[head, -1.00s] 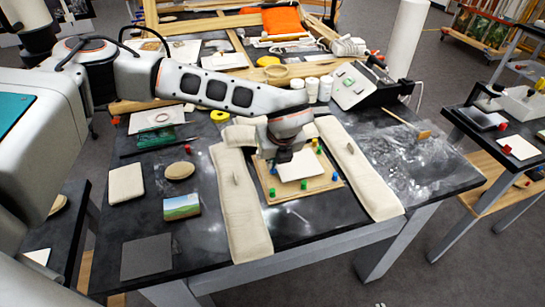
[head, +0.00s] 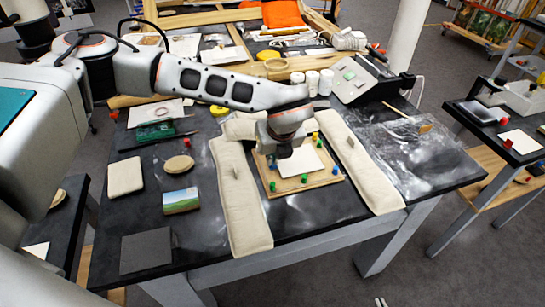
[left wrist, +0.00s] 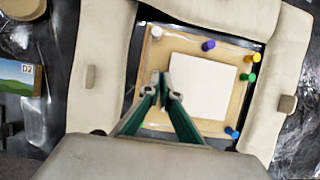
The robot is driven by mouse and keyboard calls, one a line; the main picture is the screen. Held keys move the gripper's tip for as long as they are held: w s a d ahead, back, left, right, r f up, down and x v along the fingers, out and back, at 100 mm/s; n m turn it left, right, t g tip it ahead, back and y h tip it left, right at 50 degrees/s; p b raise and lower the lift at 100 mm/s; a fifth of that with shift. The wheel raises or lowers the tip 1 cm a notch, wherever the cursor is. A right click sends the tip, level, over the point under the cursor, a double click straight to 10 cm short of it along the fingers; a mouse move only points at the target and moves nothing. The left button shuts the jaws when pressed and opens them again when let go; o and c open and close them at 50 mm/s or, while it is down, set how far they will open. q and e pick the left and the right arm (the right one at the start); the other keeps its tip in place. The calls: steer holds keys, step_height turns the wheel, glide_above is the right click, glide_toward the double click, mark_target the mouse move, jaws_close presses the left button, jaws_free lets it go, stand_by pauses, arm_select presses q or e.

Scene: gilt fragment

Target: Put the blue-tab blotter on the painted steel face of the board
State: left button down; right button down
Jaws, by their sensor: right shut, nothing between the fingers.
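A wooden board (head: 311,186) with several coloured pegs lies on the dark table between long cream pads. A white rectangular sheet (head: 303,161) lies over its middle; it also shows in the left wrist view (left wrist: 203,87). I see no blue tab on it, so I cannot tell if it is the blotter. My left gripper (head: 284,153) is above the board's left part. In the left wrist view its fingertips (left wrist: 164,82) are slightly apart beside the sheet's left edge, with nothing visible between them. Only the tips of my right gripper (head: 380,302) show, shut, at the bottom edge.
A tilted grey panel (head: 354,79) with a small green patch stands at the back right. White jars (head: 312,83) stand beside it. A landscape picture (head: 181,201), a tan pad (head: 125,177) and a dark grey square (head: 146,250) lie at left. Clear sheeting covers the right.

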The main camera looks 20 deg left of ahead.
arm_select(q)
steer(key=shift+f+b, duration=0.25)
steer(key=shift+b, duration=0.05)
stand_by(0.5)
steer(key=c, duration=2.2)
jaws_free()
steer(key=v, duration=1.2)
